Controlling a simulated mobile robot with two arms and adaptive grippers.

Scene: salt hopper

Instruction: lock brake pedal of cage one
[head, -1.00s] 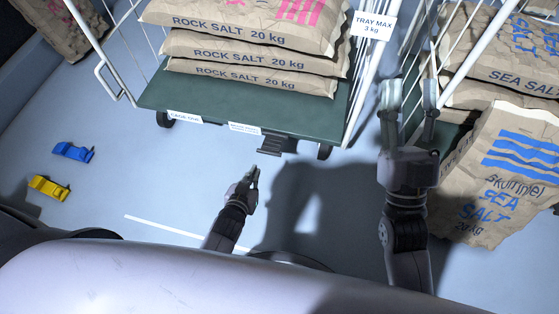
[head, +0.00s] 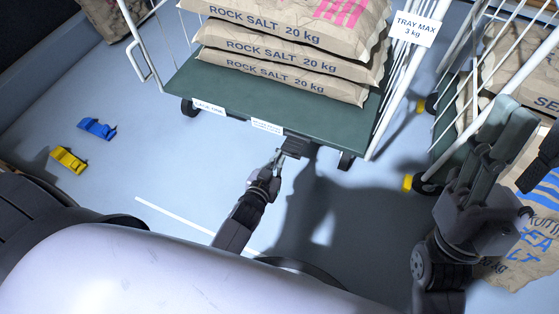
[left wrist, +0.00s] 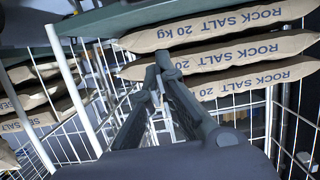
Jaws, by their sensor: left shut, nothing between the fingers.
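Cage one (head: 225,95) has a dark green deck with a small cage label (head: 208,107) on its front edge. Its black brake pedal (head: 294,147) sticks out under the front edge. My left gripper (head: 277,157) is shut and empty, with its fingertips right at the pedal's left side; I cannot tell whether they touch. The left wrist view shows its closed fingers (left wrist: 163,68), but I cannot make out the pedal there. My right gripper (head: 512,112) is at the right, fingers apart and empty, in front of the neighbouring cage.
Rock salt bags (head: 290,65) are stacked on cage one. A second cage (head: 445,150) with yellow wheel parts (head: 409,183) stands to the right, near a sea salt bag (head: 530,235). Blue (head: 97,128) and yellow (head: 68,160) blocks lie on the open floor at left.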

